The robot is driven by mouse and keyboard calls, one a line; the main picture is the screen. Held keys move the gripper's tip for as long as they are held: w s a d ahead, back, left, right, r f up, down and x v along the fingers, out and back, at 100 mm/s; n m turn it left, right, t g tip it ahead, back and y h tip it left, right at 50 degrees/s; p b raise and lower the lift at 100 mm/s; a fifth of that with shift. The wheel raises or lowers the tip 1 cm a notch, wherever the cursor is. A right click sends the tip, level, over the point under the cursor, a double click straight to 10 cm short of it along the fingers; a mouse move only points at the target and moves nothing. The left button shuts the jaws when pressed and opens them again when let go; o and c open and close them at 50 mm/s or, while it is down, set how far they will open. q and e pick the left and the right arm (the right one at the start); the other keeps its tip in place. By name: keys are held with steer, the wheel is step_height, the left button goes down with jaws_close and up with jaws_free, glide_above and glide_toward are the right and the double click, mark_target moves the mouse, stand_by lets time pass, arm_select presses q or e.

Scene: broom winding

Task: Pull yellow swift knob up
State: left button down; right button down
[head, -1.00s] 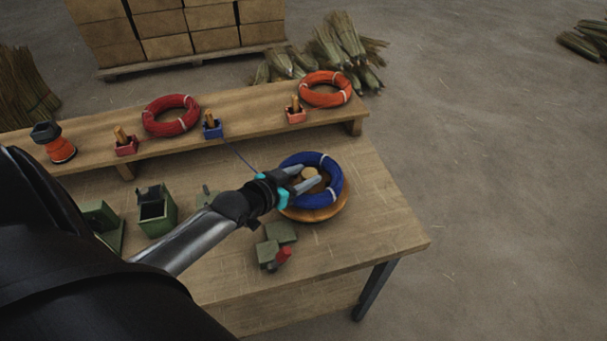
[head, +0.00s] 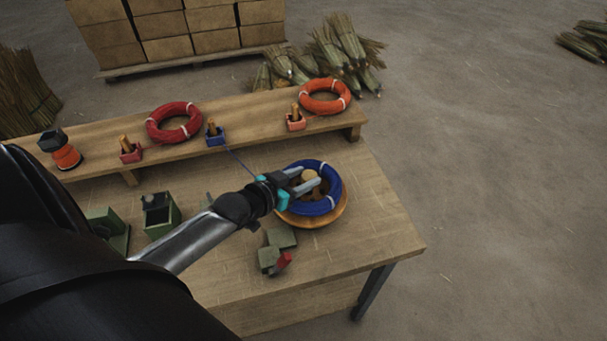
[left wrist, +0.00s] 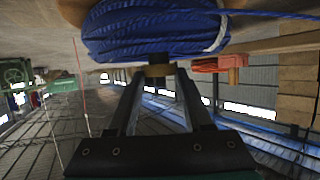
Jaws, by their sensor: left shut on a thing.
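The swift is a round wooden dish (head: 318,221) near the right end of the table. A blue coil (head: 328,203) of cord lies on it, around a pale yellow-tan knob (head: 309,175) at its middle. My left gripper (head: 313,180) reaches over the coil from the left and is shut on the knob. The fingers hide part of the knob. My right gripper is not in view.
A raised wooden shelf (head: 255,132) at the back holds a red coil (head: 174,134), an orange coil (head: 325,112) and small pegged blocks. Green blocks (head: 281,237) and a red-handled part (head: 284,262) lie in front of the swift. The table's right corner is clear.

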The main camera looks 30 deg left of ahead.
arm_select(q)
steer(key=shift+w+r, duration=0.1)
steer(key=shift+r, duration=0.1)
steer(key=c, duration=0.7)
jaws_free()
steer(key=o, duration=0.4)
steer(key=shift+s, duration=0.2)
steer(key=p+v, duration=0.2)
steer(key=v, duration=1.3)
